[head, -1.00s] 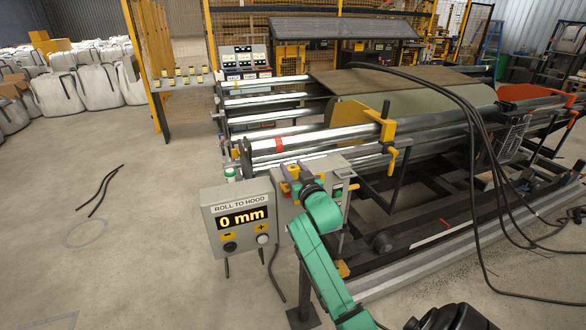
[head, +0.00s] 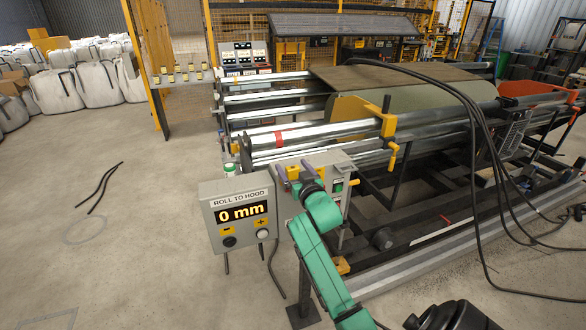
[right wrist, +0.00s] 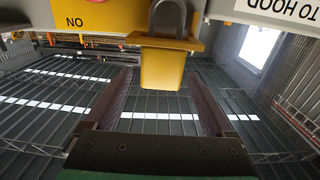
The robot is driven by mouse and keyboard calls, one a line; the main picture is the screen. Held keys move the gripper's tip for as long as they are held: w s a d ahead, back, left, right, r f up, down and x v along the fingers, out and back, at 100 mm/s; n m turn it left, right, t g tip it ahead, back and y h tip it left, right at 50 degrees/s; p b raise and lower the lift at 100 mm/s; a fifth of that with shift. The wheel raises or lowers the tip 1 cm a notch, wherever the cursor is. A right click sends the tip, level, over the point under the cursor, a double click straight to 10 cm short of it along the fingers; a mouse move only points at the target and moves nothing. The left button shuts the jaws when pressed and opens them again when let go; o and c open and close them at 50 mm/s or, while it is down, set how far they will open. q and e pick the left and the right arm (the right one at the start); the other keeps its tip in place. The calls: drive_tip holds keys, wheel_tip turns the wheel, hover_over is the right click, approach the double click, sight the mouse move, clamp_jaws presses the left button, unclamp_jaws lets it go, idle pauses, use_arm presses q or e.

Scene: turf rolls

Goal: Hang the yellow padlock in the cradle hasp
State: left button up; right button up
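In the right wrist view the yellow padlock (right wrist: 162,68) has its body below a yellow ledge, taken as the cradle hasp (right wrist: 138,41), and its dark shackle (right wrist: 168,12) above it. I cannot tell how the shackle sits in the ledge. My right gripper (right wrist: 157,78) is open, with one dark finger on each side of the padlock body and gaps between. My left gripper is not in view.
Metal rollers (head: 330,132) lie behind. Black cables (head: 478,150) hang down on the right.

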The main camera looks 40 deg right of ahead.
drive_tip(key=shift+s+a+f, duration=0.1)
drive_tip(key=shift+s, duration=0.15)
drive_tip(key=b+v, duration=0.4)
drive_tip(key=v, duration=1)
drive_tip(key=shift+a, duration=0.1)
